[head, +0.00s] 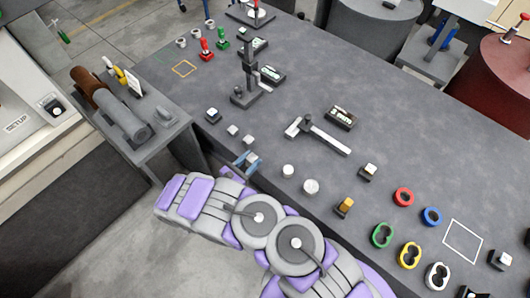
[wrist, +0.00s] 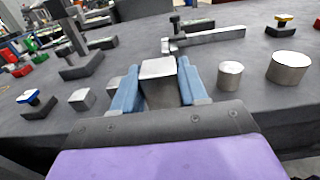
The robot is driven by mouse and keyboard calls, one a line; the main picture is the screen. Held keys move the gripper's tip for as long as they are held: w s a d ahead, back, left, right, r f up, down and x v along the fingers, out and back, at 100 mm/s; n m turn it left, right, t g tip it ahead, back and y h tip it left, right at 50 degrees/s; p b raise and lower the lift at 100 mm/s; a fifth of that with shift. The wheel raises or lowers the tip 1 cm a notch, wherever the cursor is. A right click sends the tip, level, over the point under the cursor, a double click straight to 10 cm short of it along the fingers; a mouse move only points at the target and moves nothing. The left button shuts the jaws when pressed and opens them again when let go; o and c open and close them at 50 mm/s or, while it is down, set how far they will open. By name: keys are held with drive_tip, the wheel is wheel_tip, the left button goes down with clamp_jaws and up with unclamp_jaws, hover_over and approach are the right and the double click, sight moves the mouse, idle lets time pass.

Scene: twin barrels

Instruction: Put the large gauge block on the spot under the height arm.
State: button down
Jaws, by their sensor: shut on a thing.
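My gripper (head: 247,161) is at the near edge of the bench, low over or at its surface. In the wrist view its two blue fingers (wrist: 158,88) are shut on a silvery block (wrist: 158,68), which looks like the large gauge block. I cannot tell whether it touches the bench. Two smaller silvery blocks (head: 232,130) stand to the left; one also shows in the wrist view (wrist: 82,99). The height stand (head: 247,68), with its dark column, arm and base, is farther back on the bench. The spot under its arm is too small to make out.
Two silvery cylinders (head: 311,187) stand right of my gripper. A small button-like piece (head: 212,115) stands left. Coloured rings (head: 403,197) are at the right. Bare bench lies between the blocks and the stand.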

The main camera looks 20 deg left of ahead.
drive_tip(key=x, duration=0.5)
drive_tip(key=b+x, duration=0.1)
drive_tip(key=x, duration=0.1)
drive_tip(key=shift+w+d+f, duration=0.1)
drive_tip(key=shift+w+f, duration=0.1)
drive_tip(key=shift+f, duration=0.15)
drive_tip(key=shift+w+d+f+b, duration=0.15)
drive_tip(key=shift+w+f+b, duration=0.1)
drive_tip(key=shift+f, duration=0.3)
drive_tip(key=shift+w+d+f+b, duration=0.1)
drive_tip(key=shift+w+f+b, duration=0.15)
drive_tip(key=shift+f, duration=0.85)
drive_tip(key=shift+f+b, duration=0.25)
drive_tip(key=shift+b, duration=0.05)
drive_tip(key=shift+f, duration=0.15)
